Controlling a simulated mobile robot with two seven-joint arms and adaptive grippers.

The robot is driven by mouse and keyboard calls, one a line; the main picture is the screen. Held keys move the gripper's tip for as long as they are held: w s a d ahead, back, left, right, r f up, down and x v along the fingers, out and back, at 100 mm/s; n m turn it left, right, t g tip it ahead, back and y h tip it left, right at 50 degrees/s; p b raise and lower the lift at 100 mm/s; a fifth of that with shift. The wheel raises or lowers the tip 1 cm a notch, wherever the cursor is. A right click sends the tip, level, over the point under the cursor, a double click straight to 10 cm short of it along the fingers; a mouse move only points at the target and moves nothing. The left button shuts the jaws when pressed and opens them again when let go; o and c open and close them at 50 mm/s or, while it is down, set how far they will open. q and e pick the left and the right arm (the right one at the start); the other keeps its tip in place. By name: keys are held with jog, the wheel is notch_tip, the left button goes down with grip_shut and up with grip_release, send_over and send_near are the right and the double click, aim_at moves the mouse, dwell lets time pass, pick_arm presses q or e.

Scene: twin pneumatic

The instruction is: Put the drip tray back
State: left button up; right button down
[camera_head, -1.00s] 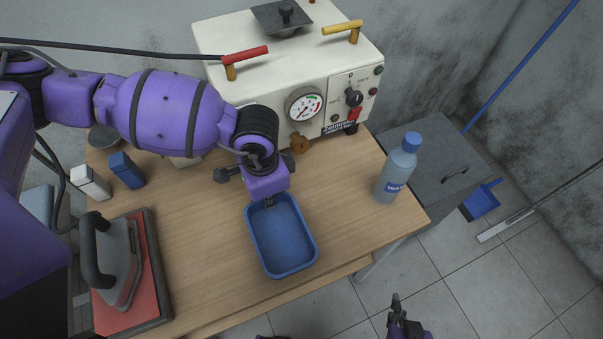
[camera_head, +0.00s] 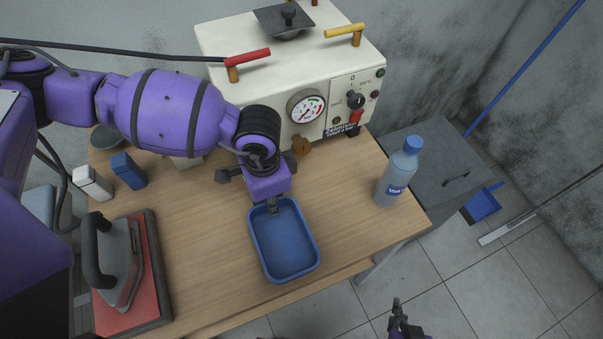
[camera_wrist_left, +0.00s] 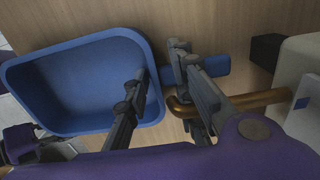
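The blue drip tray (camera_head: 286,270) lies near the front edge of the wooden table, empty, away from the machine (camera_head: 236,97). It also fills the left of the left wrist view (camera_wrist_left: 85,125). My left gripper (camera_head: 272,207) is at the tray's far wall. In the left wrist view its fingers (camera_wrist_left: 158,72) stand apart, one over the tray's inside and one beyond its rim. A small blue piece shows behind the outer finger; I cannot tell whether it belongs to the tray. My right gripper (camera_head: 397,305) is low in front of the table, over the floor; its finger opening is unclear.
A brass spout (camera_head: 301,146) sticks out of the machine above the table. A water bottle (camera_head: 392,182) stands at the right. An iron-like tool (camera_head: 121,262) on a red pad and two small boxes, white (camera_head: 93,184) and blue (camera_head: 128,172), are at the left.

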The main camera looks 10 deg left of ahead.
pick_arm(q)
notch_tip(320, 180, up, 11)
jog(key=shift+r, duration=0.2)
jog(key=shift+w, duration=0.1)
dwell(0.4)
